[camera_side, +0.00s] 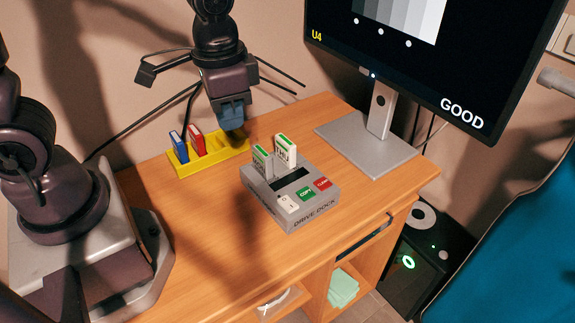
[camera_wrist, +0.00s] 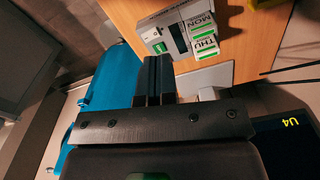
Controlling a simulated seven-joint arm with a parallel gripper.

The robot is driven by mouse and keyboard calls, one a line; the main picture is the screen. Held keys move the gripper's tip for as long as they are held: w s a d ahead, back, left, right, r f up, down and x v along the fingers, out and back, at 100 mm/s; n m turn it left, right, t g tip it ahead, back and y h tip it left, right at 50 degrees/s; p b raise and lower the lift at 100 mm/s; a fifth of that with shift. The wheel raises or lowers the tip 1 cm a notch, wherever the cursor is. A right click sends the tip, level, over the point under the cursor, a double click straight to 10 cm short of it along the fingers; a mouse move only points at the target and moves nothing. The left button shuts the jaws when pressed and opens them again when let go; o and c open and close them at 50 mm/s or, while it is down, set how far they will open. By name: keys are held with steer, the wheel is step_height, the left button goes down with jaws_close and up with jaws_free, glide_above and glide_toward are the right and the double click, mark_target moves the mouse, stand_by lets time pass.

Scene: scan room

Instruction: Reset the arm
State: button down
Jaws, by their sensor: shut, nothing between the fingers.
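My gripper (camera_side: 235,132) hangs above the desk at the back, over or near the right end of the yellow rack (camera_side: 215,154), and seems apart from it. In the wrist view its two dark fingers (camera_wrist: 152,62) are together with nothing between them. The grey drive dock (camera_side: 298,207) stands on the desk in front and to the right of my gripper. Two white drives with green labels stand upright in the dock, one on the left (camera_side: 262,160) and one on the right (camera_side: 286,150). The wrist view shows labels MON (camera_wrist: 200,24) and THU (camera_wrist: 206,43).
The yellow rack holds a blue drive (camera_side: 178,148) and a red drive (camera_side: 197,142). A monitor (camera_side: 400,60) reading GOOD stands on a grey base (camera_side: 365,150) at the right. The desk front (camera_side: 200,235) is clear. A blue padded surface (camera_side: 510,260) lies beyond its right edge.

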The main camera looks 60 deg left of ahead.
steer(key=s+a+r+n+t, duration=0.2)
steer(key=s+a+r+t, duration=0.2)
steer(key=s+r, duration=0.3)
steer(key=shift+r+n+t, duration=0.3)
steer(key=shift+r+t, duration=0.3)
steer(key=shift+r, duration=1.6)
